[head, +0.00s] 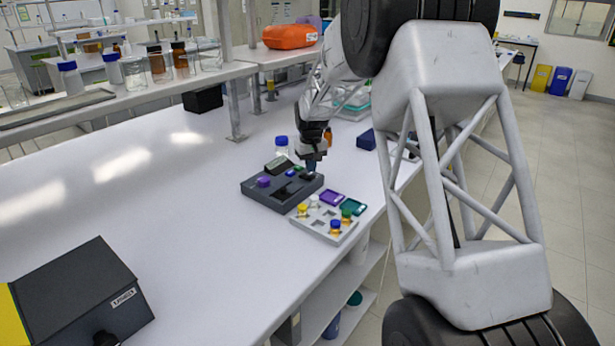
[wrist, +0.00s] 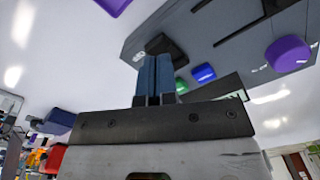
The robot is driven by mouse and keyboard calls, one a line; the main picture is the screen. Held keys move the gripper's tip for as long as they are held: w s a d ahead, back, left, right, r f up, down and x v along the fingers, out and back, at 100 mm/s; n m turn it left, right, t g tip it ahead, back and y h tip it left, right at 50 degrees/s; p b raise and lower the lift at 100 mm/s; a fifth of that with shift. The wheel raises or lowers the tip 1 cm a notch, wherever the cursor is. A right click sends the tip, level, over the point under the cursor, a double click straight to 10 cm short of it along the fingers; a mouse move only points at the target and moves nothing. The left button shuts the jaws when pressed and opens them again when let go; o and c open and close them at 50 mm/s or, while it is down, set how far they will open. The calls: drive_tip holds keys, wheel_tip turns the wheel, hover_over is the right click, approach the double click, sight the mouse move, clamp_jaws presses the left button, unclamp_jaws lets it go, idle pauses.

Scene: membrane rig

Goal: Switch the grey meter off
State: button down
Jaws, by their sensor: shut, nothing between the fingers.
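The grey meter (head: 258,195) is a dark box on the white bench. It carries a purple knob (head: 264,181), a blue button (head: 290,173) and a dark display (head: 275,165). In the wrist view its face (wrist: 225,25) fills the upper right, with the purple knob (wrist: 288,54), the blue button (wrist: 204,73) and a green button (wrist: 181,85). My gripper (head: 311,168) is over the meter's far right corner, shut and empty. In the wrist view its blue fingertips (wrist: 155,62) are close together, just by a black switch-like part (wrist: 161,44), partly hidden. I cannot tell whether they touch it or which way it is set.
A black box (head: 75,295) is at the front left. The bench's left middle is clear.

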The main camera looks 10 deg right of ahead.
sight(311, 176)
drive_tip(key=shift+f, duration=1.15)
idle(1.1)
drive_tip(key=shift+r, duration=3.5)
drive_tip(key=shift+s+r, duration=0.1)
